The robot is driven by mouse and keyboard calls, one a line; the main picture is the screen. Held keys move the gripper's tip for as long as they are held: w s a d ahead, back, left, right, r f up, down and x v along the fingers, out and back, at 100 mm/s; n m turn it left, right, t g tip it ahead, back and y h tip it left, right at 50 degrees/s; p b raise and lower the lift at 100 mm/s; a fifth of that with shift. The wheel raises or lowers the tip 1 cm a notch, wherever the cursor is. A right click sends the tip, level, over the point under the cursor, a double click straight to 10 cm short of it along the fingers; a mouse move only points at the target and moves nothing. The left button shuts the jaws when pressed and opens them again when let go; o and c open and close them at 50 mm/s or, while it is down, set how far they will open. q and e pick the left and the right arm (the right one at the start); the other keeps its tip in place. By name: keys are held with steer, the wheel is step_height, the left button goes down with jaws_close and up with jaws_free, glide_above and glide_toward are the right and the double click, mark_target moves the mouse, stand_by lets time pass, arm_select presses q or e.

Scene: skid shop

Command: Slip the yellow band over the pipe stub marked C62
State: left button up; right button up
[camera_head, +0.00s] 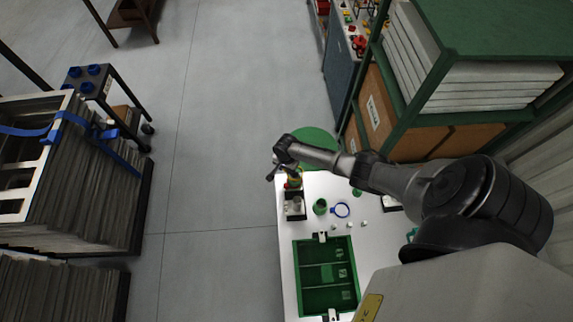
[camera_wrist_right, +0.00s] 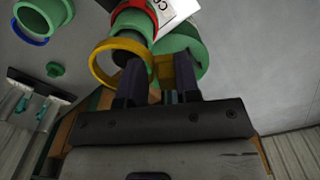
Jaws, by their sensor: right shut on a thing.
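My right gripper (camera_wrist_right: 161,68) is shut on the yellow band (camera_wrist_right: 94,62), with part of the band between its fingers. In the head view the right gripper (camera_head: 283,166) is over the far end of the white table, and a bit of yellow shows below it. In the right wrist view a green pipe stub (camera_wrist_right: 130,24) with a red band (camera_wrist_right: 134,8) lies just beyond the yellow band. I cannot tell whether the yellow band is around it. My left gripper is not in view.
A green divided tray (camera_head: 326,274) lies on the white table (camera_head: 375,240). A green shelf rack (camera_head: 490,28) stands at the right.

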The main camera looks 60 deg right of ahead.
steer(key=shift+f, duration=0.35)
steer(key=shift+f, duration=0.15)
stand_by(0.4)
steer(key=shift+f+b, duration=0.2)
steer(key=shift+b, duration=0.15)
steer(key=o, duration=1)
steer(key=shift+c, duration=0.2)
